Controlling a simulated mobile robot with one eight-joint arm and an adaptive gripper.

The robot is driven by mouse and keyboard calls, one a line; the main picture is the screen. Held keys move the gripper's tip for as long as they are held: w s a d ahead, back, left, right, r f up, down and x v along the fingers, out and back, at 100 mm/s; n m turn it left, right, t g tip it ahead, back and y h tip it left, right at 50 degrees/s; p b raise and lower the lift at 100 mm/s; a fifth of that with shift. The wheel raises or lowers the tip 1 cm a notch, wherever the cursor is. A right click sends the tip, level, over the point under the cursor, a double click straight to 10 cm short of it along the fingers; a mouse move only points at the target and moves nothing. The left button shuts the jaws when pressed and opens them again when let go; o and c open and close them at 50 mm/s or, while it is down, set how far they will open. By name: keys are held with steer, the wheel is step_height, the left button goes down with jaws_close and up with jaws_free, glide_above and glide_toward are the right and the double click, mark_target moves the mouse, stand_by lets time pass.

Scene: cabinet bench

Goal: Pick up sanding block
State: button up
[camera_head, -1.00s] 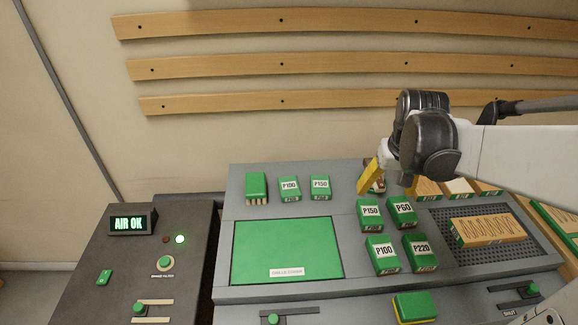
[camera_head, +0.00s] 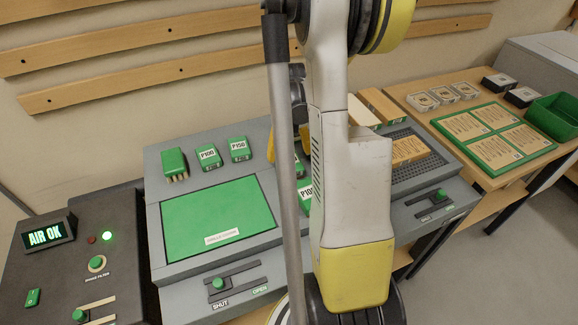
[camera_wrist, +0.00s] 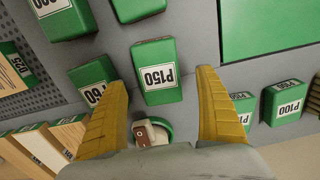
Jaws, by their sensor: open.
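My gripper (camera_wrist: 162,78) is open and empty in the wrist view, its yellow fingers spread. A green block labelled P150 (camera_wrist: 157,72) lies between and just beyond the fingertips. A small brown and white piece on a round green base (camera_wrist: 150,133) shows closer in, between the fingers. More green labelled blocks lie around: one partly covered by the left finger (camera_wrist: 93,80), and a P100 block (camera_wrist: 286,102) at the right. I cannot tell which of these is the sanding block. In the head view my arm hides most of the gripper and the blocks there.
The bench has a green panel (camera_head: 215,215), and P100 (camera_head: 208,156) and P150 (camera_head: 239,149) blocks behind it. A perforated mat (camera_head: 432,166) holds a wooden piece (camera_head: 408,150). A side table carries a green tray (camera_head: 540,148) and a green bin (camera_head: 552,115).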

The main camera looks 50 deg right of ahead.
mark_target(290, 160)
step_height(290, 160, down, 5)
steer(key=shift+r+b, duration=0.15)
steer(key=shift+b, duration=0.85)
steer(key=shift+s+r, duration=0.1)
steer(key=c, duration=1.4)
steer(key=shift+r+p, duration=0.4)
steer(key=shift+r, duration=0.25)
step_height(290, 160, up, 3)
steer(key=shift+f+p, duration=0.1)
steer(key=shift+p, duration=0.65)
steer(key=s+d+r+p, duration=0.3)
steer(key=s+r, duration=0.4)
steer(key=s, duration=0.4)
steer(key=shift+d, duration=0.5)
